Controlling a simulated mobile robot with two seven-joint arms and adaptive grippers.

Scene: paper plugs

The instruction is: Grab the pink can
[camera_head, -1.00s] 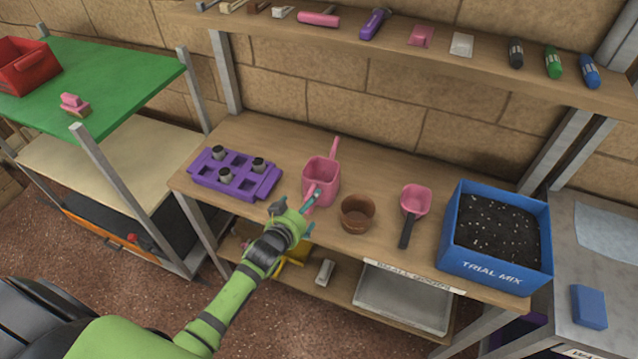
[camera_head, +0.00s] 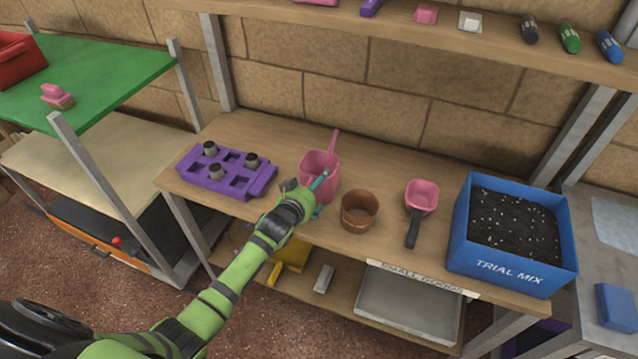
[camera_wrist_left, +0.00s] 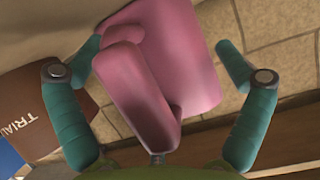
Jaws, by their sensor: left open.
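The pink can (camera_head: 321,165), a watering can with a spout pointing up and back, stands on the wooden bench. My left gripper (camera_head: 302,196) is at the can's near side, and the arm hides part of the can's front. In the left wrist view the pink can (camera_wrist_left: 165,60) lies between the two teal fingers of the left gripper (camera_wrist_left: 160,75), which are spread apart with the can's handle between them. The fingers do not look closed on it. My right gripper is not in view.
A brown pot (camera_head: 360,211) stands close right of the can, then a pink scoop (camera_head: 421,196) and a blue soil box (camera_head: 512,262). A purple tray (camera_head: 226,178) with small dark plugs is to the left. A shelf (camera_head: 420,40) runs above the back.

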